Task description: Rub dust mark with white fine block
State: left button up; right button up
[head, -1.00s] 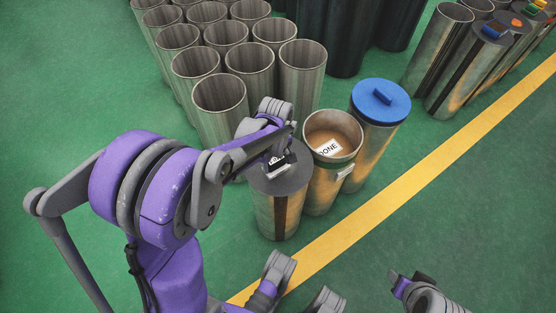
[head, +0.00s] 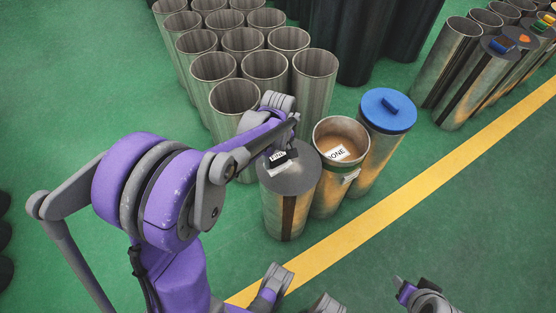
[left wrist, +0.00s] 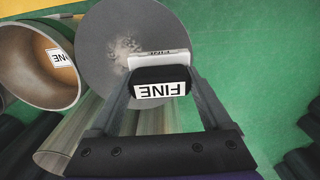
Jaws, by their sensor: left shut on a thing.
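My left gripper (left wrist: 162,88) is shut on the fine block (left wrist: 160,60), which has a white body and a black top labelled "FINE". The block also shows in the head view (head: 279,159). It is over the grey round lid (left wrist: 97,45) of a metal cylinder, toward the lid's edge; whether it touches is unclear. A pale, smudgy dust mark (left wrist: 124,48) lies on the lid just left of the block in the left wrist view. In the head view, the left gripper (head: 284,147) is above the lid (head: 291,181) and the mark cannot be made out.
An open cylinder (head: 327,188) with a "DONE" card (head: 338,153) stands right beside the lidded one. A blue-lidded cylinder (head: 385,122) is behind it. Several open metal cylinders (head: 235,98) crowd behind my gripper. A yellow line (head: 390,206) crosses the clear green floor.

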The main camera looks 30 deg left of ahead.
pick_arm(q)
jog(key=shift+r+p, duration=0.45)
jog(key=shift+r, duration=0.55)
pick_arm(e)
jog(key=shift+d+r, duration=0.2)
jog(key=shift+r, duration=0.5)
pick_arm(q)
jog(key=shift+w, duration=0.1)
